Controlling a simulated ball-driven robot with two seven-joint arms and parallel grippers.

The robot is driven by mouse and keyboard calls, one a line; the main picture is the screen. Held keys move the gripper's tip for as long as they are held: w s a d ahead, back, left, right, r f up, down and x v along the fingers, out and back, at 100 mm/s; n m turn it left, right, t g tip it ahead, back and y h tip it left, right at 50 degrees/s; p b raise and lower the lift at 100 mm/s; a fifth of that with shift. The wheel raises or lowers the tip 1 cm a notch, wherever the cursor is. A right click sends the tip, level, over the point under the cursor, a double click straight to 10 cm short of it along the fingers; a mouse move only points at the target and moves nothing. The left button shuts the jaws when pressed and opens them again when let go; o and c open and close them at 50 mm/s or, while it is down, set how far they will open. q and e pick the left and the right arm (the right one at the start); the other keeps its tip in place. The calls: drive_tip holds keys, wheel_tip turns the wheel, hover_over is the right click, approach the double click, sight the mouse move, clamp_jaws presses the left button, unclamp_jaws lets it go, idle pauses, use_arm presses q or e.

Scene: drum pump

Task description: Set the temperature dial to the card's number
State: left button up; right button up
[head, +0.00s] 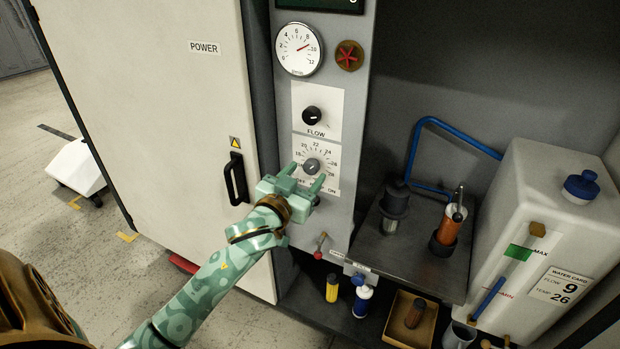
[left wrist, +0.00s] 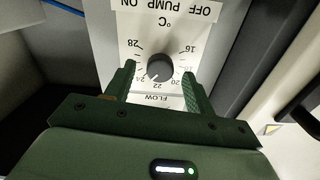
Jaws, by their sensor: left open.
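The temperature dial (head: 311,166) is a grey round knob on a white °C scale plate, below the flow knob. In the left wrist view the dial (left wrist: 160,67) appears upside down; its white mark seems to point between 22 and 24. The water card (head: 562,287) on the white tank reads flow 9, temp 26. My left gripper (head: 307,176) is open in front of the dial. In the left wrist view its fingers (left wrist: 159,75) lie on either side of the knob, with gaps visible; contact is not evident. My right gripper is out of view.
The pump switch area is partly hidden by my gripper. A door handle (head: 236,179) stands out at left. A metal shelf (head: 405,258) holds pump parts at right.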

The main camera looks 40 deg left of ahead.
use_arm(q)
drive_tip(key=shift+w+a, duration=0.15)
drive_tip(key=shift+w, duration=0.55)
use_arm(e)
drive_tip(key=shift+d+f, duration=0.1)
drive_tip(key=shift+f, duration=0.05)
use_arm(q)
drive_tip(key=shift+r, duration=0.1)
drive_tip(key=c, duration=1)
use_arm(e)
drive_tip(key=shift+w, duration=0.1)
use_arm(q)
drive_tip(key=shift+o, duration=0.2)
